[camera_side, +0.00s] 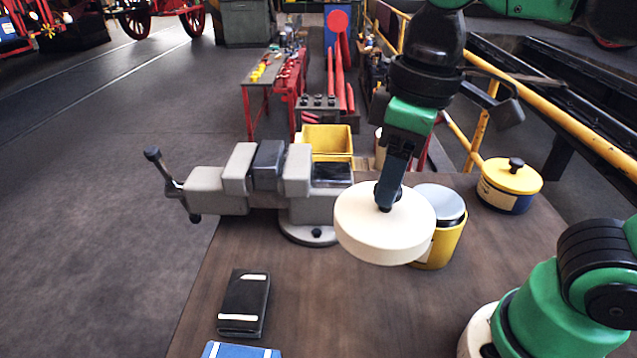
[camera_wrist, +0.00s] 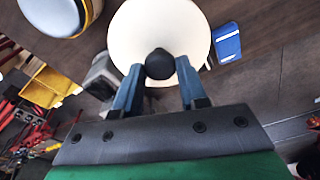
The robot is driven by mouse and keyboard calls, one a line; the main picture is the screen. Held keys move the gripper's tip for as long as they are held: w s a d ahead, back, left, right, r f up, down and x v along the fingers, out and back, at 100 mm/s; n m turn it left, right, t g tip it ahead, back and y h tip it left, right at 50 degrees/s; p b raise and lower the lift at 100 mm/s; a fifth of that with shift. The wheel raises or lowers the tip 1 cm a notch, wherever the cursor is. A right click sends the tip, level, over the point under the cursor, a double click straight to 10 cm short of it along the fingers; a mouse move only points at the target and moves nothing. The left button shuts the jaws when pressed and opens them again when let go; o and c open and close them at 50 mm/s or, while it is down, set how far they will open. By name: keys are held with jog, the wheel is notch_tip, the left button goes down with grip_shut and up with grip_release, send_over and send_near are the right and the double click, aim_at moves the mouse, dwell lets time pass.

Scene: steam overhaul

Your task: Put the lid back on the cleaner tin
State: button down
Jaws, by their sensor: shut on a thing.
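A round cream lid (camera_side: 385,232) with a dark knob hangs above the bench, shut in my gripper (camera_side: 387,196). In the wrist view the two blue fingers close on the black knob (camera_wrist: 159,65), with the lid's cream disc (camera_wrist: 150,28) beyond it. The yellow tin (camera_side: 445,245) stands upright on the bench, with a grey round top showing. In the side view the lid covers the tin's left part, and the two look apart. In the wrist view the tin (camera_wrist: 58,12) is at the top left, clear of the lid.
A second tin (camera_side: 510,190), dark with a yellow knobbed lid, stands at the right. A grey vise (camera_side: 300,190) is on the left, with a yellow bin (camera_side: 327,140) behind. A black case (camera_side: 244,303) and a blue one (camera_side: 240,350) lie in front. The front bench (camera_side: 330,310) has clear wood.

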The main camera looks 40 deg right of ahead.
notch_tip(320, 180, up, 2)
jog(key=shift+r, duration=0.2)
jog(key=shift+d+r, duration=0.2)
jog(key=shift+r, duration=0.1)
jog(key=d+f+m+h, duration=0.1)
jog(key=d+f+m, duration=0.2)
jog(key=d+m, duration=1.05)
jog(key=shift+n, duration=0.75)
jog(key=shift+w+d+f, duration=0.1)
jog(key=shift+d+f, duration=0.2)
jog(key=shift+f, duration=0.8)
jog(key=shift+w+d+f, duration=0.15)
jog(key=shift+d+f, duration=0.15)
jog(key=shift+f, duration=0.75)
jog(key=shift+w+d+f, duration=0.1)
jog(key=shift+d+f, duration=0.2)
jog(key=shift+f, duration=0.8)
jog(key=shift+f, duration=0.15)
grip_release()
